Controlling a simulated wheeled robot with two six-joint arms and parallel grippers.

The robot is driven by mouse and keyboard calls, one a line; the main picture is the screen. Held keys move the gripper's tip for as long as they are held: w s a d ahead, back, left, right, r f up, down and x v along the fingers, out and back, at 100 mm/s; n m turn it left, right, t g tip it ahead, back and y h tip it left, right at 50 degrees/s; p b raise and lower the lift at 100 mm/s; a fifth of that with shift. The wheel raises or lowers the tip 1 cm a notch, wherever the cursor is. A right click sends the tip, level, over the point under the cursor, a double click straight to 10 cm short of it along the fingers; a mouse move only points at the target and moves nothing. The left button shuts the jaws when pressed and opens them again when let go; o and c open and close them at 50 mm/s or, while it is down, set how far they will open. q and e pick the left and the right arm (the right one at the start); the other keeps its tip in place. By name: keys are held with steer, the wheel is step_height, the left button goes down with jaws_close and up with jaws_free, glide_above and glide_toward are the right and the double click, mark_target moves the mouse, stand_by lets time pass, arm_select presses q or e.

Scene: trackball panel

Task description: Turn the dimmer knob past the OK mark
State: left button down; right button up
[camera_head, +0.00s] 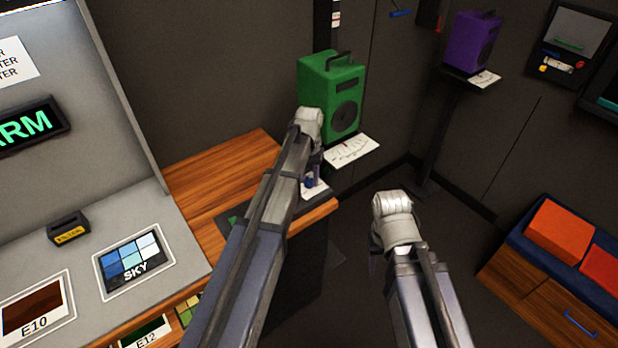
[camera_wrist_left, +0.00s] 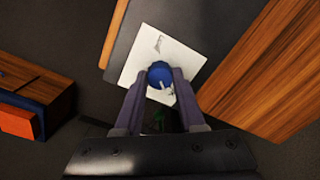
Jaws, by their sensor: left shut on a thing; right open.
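The blue dimmer knob (camera_wrist_left: 160,74) stands on a white square plate (camera_wrist_left: 137,66) with a dark mark near one side. My left gripper (camera_wrist_left: 159,82) is shut on the knob, with one finger on each side of it. In the head view the knob (camera_head: 309,182) and the plate (camera_head: 320,190) are small and partly hidden behind my left gripper (camera_head: 312,172). The OK mark cannot be made out. My right gripper (camera_head: 374,260) hangs apart from the knob over the dark floor; it is open, its fingers mostly hidden by its wrist.
A green speaker box (camera_head: 328,85) with a white dial card (camera_head: 352,151) stands just behind my left gripper. A wooden counter (camera_head: 225,170) lies to the left. A purple speaker (camera_head: 472,42) is at the back right. Orange boxes (camera_head: 558,232) sit on the right cabinet.

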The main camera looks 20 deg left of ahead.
mark_target(309, 180)
arm_select(q)
steer(key=shift+m, duration=2.3)
steer(key=c, duration=0.5)
jaws_free()
steer(key=shift+r, duration=0.15)
step_height(309, 180, up, 8)
steer(key=p, duration=0.8)
steer(key=shift+f, duration=0.2)
